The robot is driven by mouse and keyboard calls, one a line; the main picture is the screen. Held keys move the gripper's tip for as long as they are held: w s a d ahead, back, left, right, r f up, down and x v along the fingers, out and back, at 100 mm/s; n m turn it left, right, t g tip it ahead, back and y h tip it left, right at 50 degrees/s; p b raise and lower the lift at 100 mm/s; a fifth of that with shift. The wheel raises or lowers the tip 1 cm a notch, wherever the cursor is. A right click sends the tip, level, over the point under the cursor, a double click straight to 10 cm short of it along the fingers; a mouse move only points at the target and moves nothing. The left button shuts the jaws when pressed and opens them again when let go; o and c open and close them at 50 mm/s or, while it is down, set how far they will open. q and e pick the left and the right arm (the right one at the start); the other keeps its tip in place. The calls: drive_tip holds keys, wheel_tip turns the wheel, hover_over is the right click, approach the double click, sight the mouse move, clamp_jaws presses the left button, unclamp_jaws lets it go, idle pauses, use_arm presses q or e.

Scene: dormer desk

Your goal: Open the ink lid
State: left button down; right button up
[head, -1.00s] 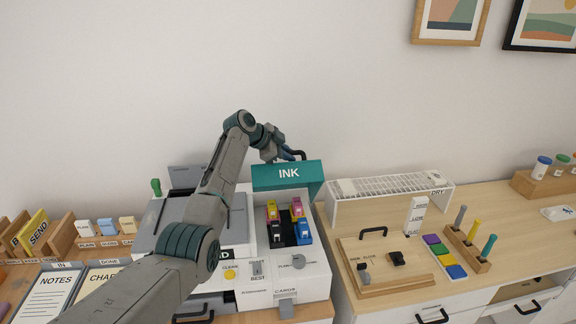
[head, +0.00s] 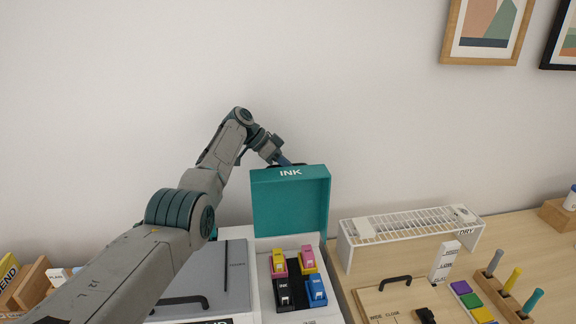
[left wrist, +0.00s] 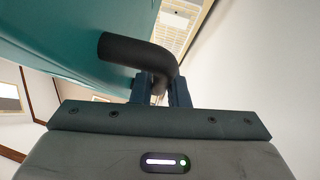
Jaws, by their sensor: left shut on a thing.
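The teal ink lid (head: 290,208) stands raised, close to upright, at the back of the ink bay, with its inner face toward me and "INK" on its top edge. My left gripper (head: 287,163) is behind the lid's top edge. In the left wrist view my left gripper (left wrist: 160,88) is shut on the lid's black bar handle (left wrist: 132,50). The lid also shows in that view (left wrist: 60,40). Below the lid, the open bay holds yellow, magenta, black and blue cartridges (head: 284,291). My right gripper is out of view.
A white drying rack (head: 408,228) stands right of the printer. A wooden board with a black handle (head: 395,281) lies in front of it. Pegs (head: 513,279) and coloured pads (head: 471,300) are at the right. The wall is close behind the lid.

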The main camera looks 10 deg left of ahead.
use_arm(q)
drive_tip(key=shift+f, duration=0.2)
drive_tip(key=c, duration=1.7)
unclamp_jaws()
drive_tip(key=shift+r, duration=0.1)
drive_tip(key=shift+a+r+b, duration=0.2)
drive_tip(key=shift+a+b, duration=0.1)
drive_tip(key=b+v, duration=0.3)
drive_tip(key=v, duration=0.7)
